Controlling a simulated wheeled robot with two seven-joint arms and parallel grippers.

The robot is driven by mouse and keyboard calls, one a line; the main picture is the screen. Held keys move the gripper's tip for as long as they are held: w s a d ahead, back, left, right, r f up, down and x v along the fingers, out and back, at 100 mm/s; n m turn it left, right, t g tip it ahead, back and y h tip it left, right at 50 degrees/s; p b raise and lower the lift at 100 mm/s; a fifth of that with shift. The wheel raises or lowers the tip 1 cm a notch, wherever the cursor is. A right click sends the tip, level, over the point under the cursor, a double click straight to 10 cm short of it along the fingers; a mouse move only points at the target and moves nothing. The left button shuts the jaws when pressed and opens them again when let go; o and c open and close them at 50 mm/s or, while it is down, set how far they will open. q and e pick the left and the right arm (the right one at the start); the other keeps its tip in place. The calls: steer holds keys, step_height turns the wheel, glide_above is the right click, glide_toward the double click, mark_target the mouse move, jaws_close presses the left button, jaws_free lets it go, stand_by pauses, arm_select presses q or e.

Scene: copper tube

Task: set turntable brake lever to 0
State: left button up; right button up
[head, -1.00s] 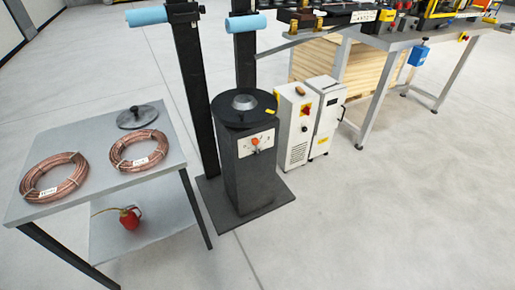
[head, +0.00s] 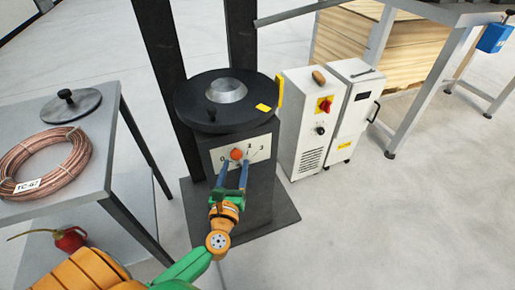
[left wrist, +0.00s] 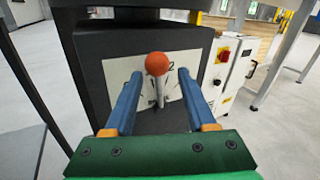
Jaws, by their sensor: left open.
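The brake lever has an orange ball knob (head: 236,154) and stands in front of a white scale plate (head: 258,148) on the front of the dark turntable pedestal (head: 262,196). The scale shows 0 at the left and 3 at the right. In the left wrist view the orange knob (left wrist: 157,64) sits on a pale rod between my two blue fingers. My left gripper (head: 234,166) is open, with its fingertips close to the plate, one on each side of the lever; I cannot tell if either touches. My right gripper is not in view.
The black turntable disc (head: 202,88) with a grey cone tops the pedestal. A table (head: 90,138) with a copper coil (head: 42,162) and a round lid (head: 70,105) stands at left. White cabinets (head: 308,122) stand close at right.

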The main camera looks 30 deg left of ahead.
mark_target(235, 159)
arm_select(q)
steer(key=x, duration=0.4)
steer(key=shift+s+a+r, duration=0.15)
steer(key=shift+a+r, duration=0.05)
steer(key=shift+r, duration=0.05)
steer(key=shift+w+a+f, duration=0.1)
steer(key=shift+w+a, duration=0.05)
steer(key=shift+w, duration=0.25)
steer(key=shift+s, duration=0.1)
steer(key=shift+c, duration=0.7)
jaws_close()
